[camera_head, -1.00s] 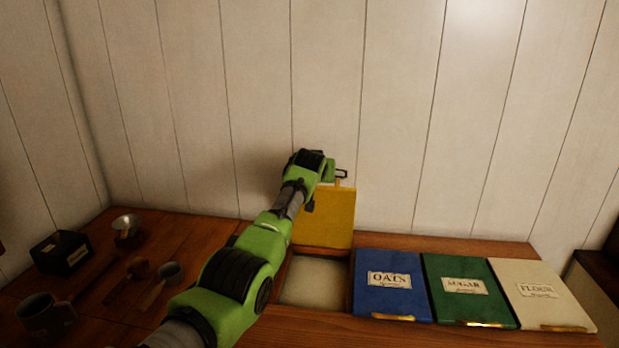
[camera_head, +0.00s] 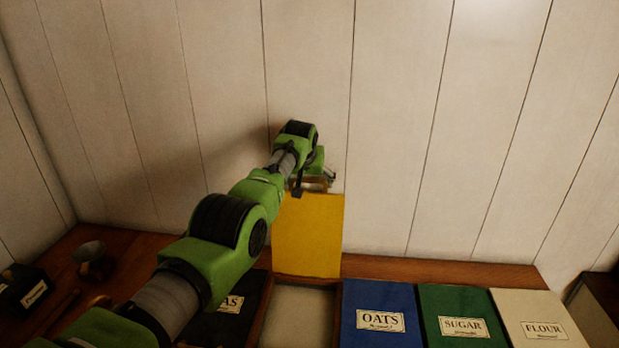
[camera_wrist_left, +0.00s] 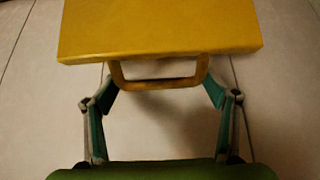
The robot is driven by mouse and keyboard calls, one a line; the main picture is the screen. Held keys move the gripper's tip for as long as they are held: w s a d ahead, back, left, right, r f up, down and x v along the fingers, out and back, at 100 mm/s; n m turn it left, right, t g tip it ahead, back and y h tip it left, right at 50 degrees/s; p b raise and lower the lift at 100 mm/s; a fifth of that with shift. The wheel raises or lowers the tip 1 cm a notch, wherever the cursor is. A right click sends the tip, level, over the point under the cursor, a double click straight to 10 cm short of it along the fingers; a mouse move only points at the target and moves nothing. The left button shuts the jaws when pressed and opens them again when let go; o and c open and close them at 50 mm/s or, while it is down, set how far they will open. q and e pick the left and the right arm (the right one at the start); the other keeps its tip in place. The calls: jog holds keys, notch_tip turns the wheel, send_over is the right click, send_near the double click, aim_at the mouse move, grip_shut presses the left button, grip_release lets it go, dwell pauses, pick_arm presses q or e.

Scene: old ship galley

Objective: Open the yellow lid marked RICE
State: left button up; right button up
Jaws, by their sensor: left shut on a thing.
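The yellow lid (camera_head: 308,235) stands raised, nearly upright, at the back of its open bin (camera_head: 298,318) in the head view. I see its plain side; no RICE label shows. In the left wrist view the lid (camera_wrist_left: 160,28) fills the top, with its loop handle (camera_wrist_left: 160,80) at the edge. My left gripper (camera_head: 316,183) is at the lid's top edge, close to the wall. It is shut on the handle, with a finger at each side of the loop in the left wrist view (camera_wrist_left: 160,95). My right gripper is not in view.
Shut lids stand to the right: blue OATS (camera_head: 380,315), green SUGAR (camera_head: 462,318) and cream FLOUR (camera_head: 540,322). A dark lid (camera_head: 235,312) lies left of the open bin, partly behind my arm. A metal cup (camera_head: 90,255) and a black box (camera_head: 20,290) stand farther left. The plank wall (camera_head: 400,150) is close behind.

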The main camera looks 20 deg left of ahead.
pick_arm(q)
jog(key=o, duration=1.6)
jog(key=shift+s+f, duration=0.25)
jog(key=shift+r, duration=0.1)
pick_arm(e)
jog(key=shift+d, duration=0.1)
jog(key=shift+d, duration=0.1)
pick_arm(q)
jog(key=shift+w, duration=0.1)
jog(key=shift+s+d+r, duration=0.1)
jog(key=shift+s+r, duration=0.2)
jog(key=shift+r, duration=0.4)
jog(key=v, duration=1)
jog(key=shift+s+r, duration=0.1)
jog(key=shift+s, duration=0.15)
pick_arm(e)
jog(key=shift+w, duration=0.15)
